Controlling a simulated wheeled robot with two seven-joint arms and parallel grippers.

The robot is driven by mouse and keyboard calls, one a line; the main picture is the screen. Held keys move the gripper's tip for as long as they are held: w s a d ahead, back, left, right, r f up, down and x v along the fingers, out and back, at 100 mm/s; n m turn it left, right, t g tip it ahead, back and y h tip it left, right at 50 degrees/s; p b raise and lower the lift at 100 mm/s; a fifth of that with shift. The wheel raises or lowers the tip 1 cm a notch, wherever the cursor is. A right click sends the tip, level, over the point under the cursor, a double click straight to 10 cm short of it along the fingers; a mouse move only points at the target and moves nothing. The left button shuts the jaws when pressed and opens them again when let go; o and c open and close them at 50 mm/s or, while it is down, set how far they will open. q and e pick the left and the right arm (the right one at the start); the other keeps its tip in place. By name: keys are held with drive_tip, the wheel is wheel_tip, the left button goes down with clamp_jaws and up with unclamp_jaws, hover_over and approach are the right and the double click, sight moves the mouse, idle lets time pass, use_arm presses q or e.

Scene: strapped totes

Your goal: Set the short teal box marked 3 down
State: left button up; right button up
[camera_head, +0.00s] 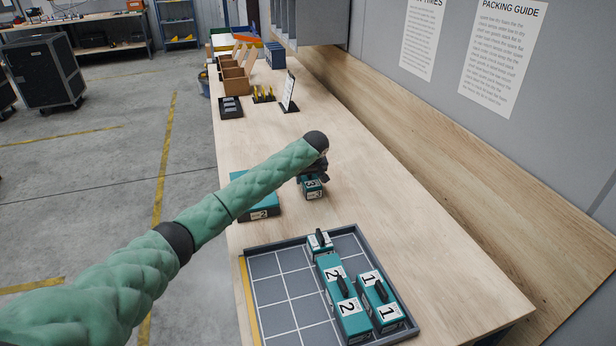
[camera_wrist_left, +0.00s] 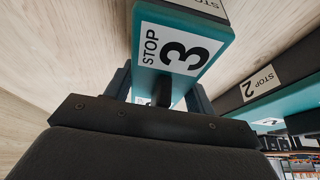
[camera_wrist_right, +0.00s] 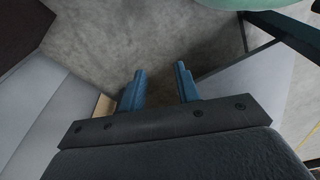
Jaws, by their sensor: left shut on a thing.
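The short teal box marked 3 (camera_head: 314,189) is under my left gripper (camera_head: 313,176), beyond the gridded tray. In the left wrist view, the box (camera_wrist_left: 207,28) shows its STOP 3 label, and the left gripper's fingers (camera_wrist_left: 160,92) are shut on its dark handle. I cannot tell whether the box's underside touches the bench. My right gripper (camera_wrist_right: 160,85) is open and empty in the right wrist view, with grey floor behind it. It is not in the head view.
A teal box marked 2 (camera_head: 262,211) lies just left of the held box. The grey tray (camera_head: 268,268) holds teal boxes marked 2 (camera_head: 338,288) and 1 (camera_head: 382,305), plus a small box (camera_head: 319,246) at its far edge. Bare bench (camera_head: 370,205) lies right of the held box.

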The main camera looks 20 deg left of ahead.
sight(312, 182)
use_arm(q)
drive_tip(key=o, duration=1.2)
drive_tip(key=shift+s+d+r+b, duration=0.2)
drive_tip(key=shift+r+b, duration=0.1)
drive_tip(key=shift+r, duration=0.25)
drive_tip(key=b+v, duration=0.2)
drive_tip(key=v, duration=0.7)
drive_tip(key=shift+s+d+r+b, duration=0.15)
drive_tip(key=shift+r+b, duration=0.15)
drive_tip(key=shift+s+r, duration=0.2)
drive_tip(key=shift+r, duration=0.35)
use_arm(e)
wheel_tip(312, 182, up, 8)
drive_tip(key=w+a, duration=0.1)
drive_tip(key=a, duration=0.1)
drive_tip(key=shift+w+r+g, duration=0.25)
drive_tip(key=shift+w+g, duration=0.05)
drive_tip(key=shift+w, duration=0.05)
use_arm(q)
drive_tip(key=shift+f, duration=0.15)
